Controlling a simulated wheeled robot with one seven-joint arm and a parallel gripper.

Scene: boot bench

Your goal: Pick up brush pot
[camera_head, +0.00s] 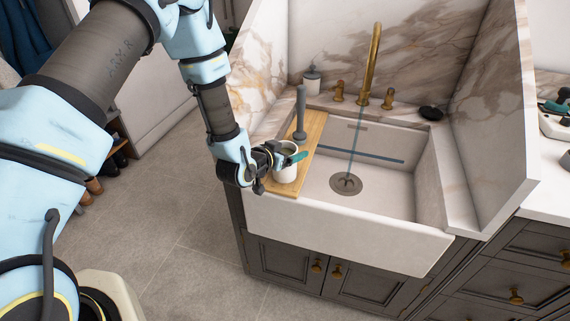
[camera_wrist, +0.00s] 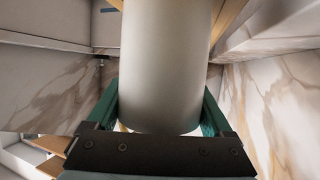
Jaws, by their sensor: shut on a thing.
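The brush pot (camera_head: 284,175) is a plain white, round pot at the front end of the wooden board on the sink's left side. My gripper (camera_head: 293,157) is shut on it, and a teal finger shows at its rim. In the wrist view the pot (camera_wrist: 165,65) fills the middle, between the two green fingers of my gripper (camera_wrist: 160,115). I cannot tell whether the pot's base touches the board. Part of the pot is hidden by my gripper in the head view.
The wooden board (camera_head: 314,127) lies across the white sink (camera_head: 345,222). A grey long-handled item (camera_head: 300,112) stands behind the pot. A brass tap (camera_head: 372,62), a soap bottle (camera_head: 312,80) and a dark object (camera_head: 431,113) are at the back. The basin's middle is clear.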

